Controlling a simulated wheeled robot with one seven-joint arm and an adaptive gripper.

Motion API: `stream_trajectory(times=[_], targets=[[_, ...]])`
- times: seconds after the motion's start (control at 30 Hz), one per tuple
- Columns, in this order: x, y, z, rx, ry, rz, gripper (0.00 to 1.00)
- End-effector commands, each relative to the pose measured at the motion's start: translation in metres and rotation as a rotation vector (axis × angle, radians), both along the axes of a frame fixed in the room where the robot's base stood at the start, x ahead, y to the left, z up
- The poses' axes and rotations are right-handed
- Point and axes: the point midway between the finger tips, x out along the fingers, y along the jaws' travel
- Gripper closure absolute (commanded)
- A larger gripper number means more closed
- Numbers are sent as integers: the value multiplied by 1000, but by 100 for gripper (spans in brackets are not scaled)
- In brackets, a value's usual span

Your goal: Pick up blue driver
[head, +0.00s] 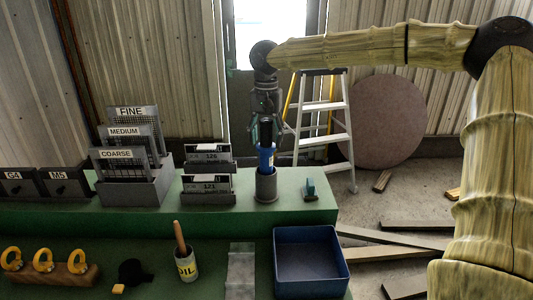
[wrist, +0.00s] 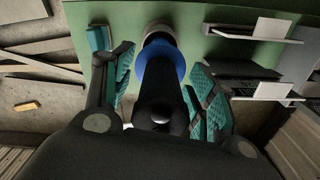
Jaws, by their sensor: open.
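The blue driver (head: 266,155) stands upright in a grey cylindrical holder (head: 266,187) on the raised green shelf, its black top pointing up. In the wrist view the driver (wrist: 157,76) runs down between the fingers, with its blue collar near the pale holder rim (wrist: 158,32). My gripper (head: 266,125) points down from above around the driver's black upper part. In the wrist view my gripper (wrist: 160,85) is open, with a teal-padded finger on each side of the driver. I cannot tell whether either pad touches it. The driver's lower end is hidden inside the holder.
Labelled card racks (head: 207,188) stand just left of the holder; a small teal block (head: 310,188) lies to its right. Mesh sieves (head: 133,165) stand farther left.

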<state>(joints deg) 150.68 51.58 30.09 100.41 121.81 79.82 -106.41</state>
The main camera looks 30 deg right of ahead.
Motion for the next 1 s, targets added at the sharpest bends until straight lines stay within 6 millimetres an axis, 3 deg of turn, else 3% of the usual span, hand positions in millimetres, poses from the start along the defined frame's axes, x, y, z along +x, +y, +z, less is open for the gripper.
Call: stream_trajectory(times=[0.27, 0.57, 1.0], targets=[[0, 0, -2, 0, -1, 0, 45], [0, 0, -2, 0, -1, 0, 100], [1, 0, 6, 0, -4, 0, 100]])
